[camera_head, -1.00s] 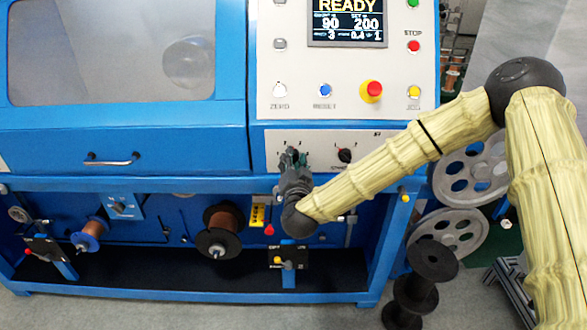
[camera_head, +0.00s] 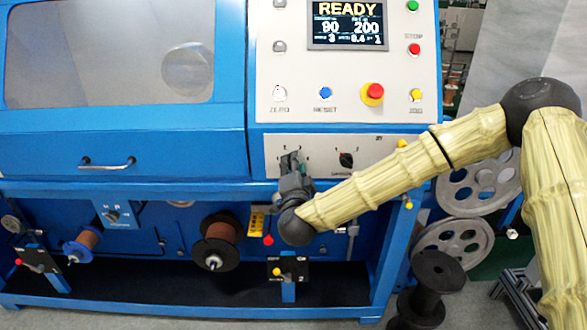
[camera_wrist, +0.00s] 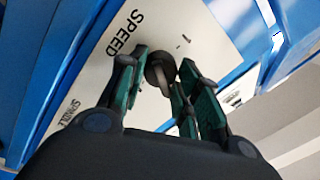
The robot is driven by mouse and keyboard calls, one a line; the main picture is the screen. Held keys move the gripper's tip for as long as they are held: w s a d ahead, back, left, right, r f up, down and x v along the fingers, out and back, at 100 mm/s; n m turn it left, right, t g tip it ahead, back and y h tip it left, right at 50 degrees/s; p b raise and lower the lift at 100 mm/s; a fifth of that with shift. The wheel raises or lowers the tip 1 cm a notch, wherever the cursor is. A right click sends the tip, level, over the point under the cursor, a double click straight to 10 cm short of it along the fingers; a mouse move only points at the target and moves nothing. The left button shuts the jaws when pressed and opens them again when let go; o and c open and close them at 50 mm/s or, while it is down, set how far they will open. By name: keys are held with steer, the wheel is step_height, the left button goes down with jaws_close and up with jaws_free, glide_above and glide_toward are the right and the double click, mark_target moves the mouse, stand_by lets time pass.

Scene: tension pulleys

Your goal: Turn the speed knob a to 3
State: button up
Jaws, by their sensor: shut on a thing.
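The speed knob (camera_wrist: 158,70) is a dark round knob on the white panel (camera_wrist: 100,62), beside the printed word SPEED in the wrist view. My gripper (camera_wrist: 160,92) has its green fingers on either side of the knob and is shut on it. In the head view my gripper (camera_head: 291,162) reaches the left part of the lower white panel (camera_head: 390,150) and hides the knob. A few scale marks show around the gripper, but the knob's pointer and setting cannot be read.
A second black knob (camera_head: 346,159) sits just right of my gripper. Above are the READY display (camera_head: 347,24) and a red stop button (camera_head: 372,92) on yellow. A blue rail (camera_head: 225,188) runs below the panel. Spools (camera_head: 220,240) hang lower down.

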steer(key=o, duration=1)
steer(key=shift+d, duration=0.1)
steer(key=shift+o, duration=0.2)
steer(key=s, duration=1.2)
steer(key=shift+d+f, duration=0.2)
steer(key=shift+f, duration=0.15)
steer(key=shift+f, duration=0.1)
